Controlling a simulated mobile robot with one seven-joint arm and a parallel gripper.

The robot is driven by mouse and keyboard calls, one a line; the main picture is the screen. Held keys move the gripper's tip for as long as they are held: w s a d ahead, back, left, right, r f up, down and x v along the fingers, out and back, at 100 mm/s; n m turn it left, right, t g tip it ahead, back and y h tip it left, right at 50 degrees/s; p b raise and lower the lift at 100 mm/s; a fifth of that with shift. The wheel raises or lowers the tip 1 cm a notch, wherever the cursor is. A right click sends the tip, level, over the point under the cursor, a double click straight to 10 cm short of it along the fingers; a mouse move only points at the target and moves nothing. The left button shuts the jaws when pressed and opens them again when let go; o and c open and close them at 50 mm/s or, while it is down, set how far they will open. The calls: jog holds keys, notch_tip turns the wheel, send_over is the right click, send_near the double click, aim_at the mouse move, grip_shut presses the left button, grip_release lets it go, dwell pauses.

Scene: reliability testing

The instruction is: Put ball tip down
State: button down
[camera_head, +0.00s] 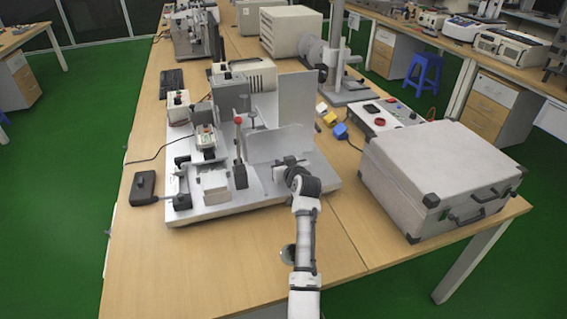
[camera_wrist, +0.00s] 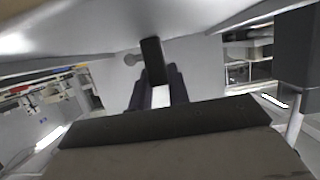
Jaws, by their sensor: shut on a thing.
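My gripper (camera_head: 287,168) is over the right part of a light grey base plate (camera_head: 228,210), beside an upright grey panel (camera_head: 280,147). In the wrist view my gripper (camera_wrist: 159,88) has its dark fingers shut on a dark, narrow bar (camera_wrist: 152,58). The held thing is small and partly hidden in the head view. Whether it touches the plate cannot be told.
A lever with a red ball (camera_head: 238,120) stands upright on the plate, left of my gripper. A grey case (camera_head: 438,170) stands to the right. A black box (camera_head: 145,186) lies at left. The wooden table (camera_head: 240,262) is mostly clear in front.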

jog(key=c, duration=1.3)
grip_release()
jog(key=shift+c, duration=0.2)
jog(key=shift+r, duration=0.1)
jog(key=b+v, duration=0.2)
jog(key=v, duration=1)
